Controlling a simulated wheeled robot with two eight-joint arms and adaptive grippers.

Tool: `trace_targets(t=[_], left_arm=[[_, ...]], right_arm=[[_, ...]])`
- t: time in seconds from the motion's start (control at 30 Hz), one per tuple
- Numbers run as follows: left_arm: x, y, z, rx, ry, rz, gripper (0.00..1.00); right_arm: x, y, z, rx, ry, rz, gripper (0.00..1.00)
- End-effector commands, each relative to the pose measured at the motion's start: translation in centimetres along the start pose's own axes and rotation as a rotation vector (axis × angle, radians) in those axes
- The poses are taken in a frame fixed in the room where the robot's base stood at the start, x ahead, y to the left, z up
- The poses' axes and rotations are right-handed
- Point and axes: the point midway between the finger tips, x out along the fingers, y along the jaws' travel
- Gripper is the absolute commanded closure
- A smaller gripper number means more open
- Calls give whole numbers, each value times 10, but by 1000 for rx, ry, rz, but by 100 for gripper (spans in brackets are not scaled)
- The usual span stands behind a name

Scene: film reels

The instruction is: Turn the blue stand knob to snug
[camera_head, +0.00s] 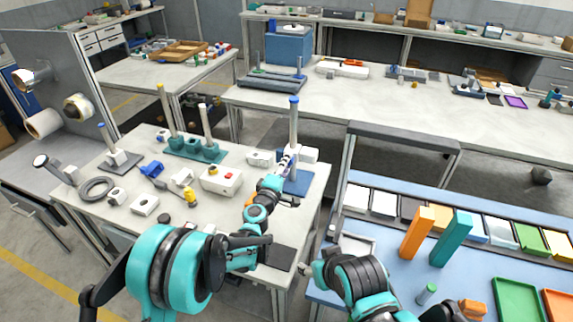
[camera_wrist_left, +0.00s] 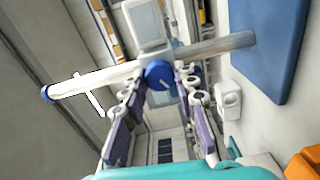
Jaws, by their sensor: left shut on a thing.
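The blue stand has a blue base plate (camera_head: 298,187) at the right end of the near table and an upright pale post (camera_head: 294,125) with a blue top. The left wrist view shows its base (camera_wrist_left: 275,55), its post (camera_wrist_left: 215,46) and the round blue knob (camera_wrist_left: 159,74). My left gripper (camera_head: 288,162) reaches the stand from the front. In the wrist view its purple-padded fingers (camera_wrist_left: 160,84) are shut on the blue knob, one on each side. In the head view the gripper hides the knob.
A green-based stand (camera_head: 195,150) with two posts and a white box with a red button (camera_head: 221,180) stand left of my left arm. A white block (camera_head: 262,158) is close beside the gripper. A blue bench with orange (camera_head: 417,233) and teal (camera_head: 451,238) uprights lies at right.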

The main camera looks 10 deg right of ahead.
Motion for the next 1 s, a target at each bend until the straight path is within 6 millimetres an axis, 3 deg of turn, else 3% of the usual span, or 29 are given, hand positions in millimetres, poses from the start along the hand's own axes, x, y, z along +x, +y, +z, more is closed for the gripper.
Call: trace_targets(t=[0.17,0.2,0.27,0.67,1.0], left_arm=[[0,0,0,1,1,0,100],[0,0,0,1,1,0,64],[0,0,0,1,1,0,50],[-8,0,0,1,1,0,50],[-76,0,0,1,1,0,50]], right_arm=[[0,0,0,0,0,0,45],[0,0,0,0,0,0,45],[0,0,0,0,0,0,45],[0,0,0,0,0,0,45],[0,0,0,0,0,0,45]])
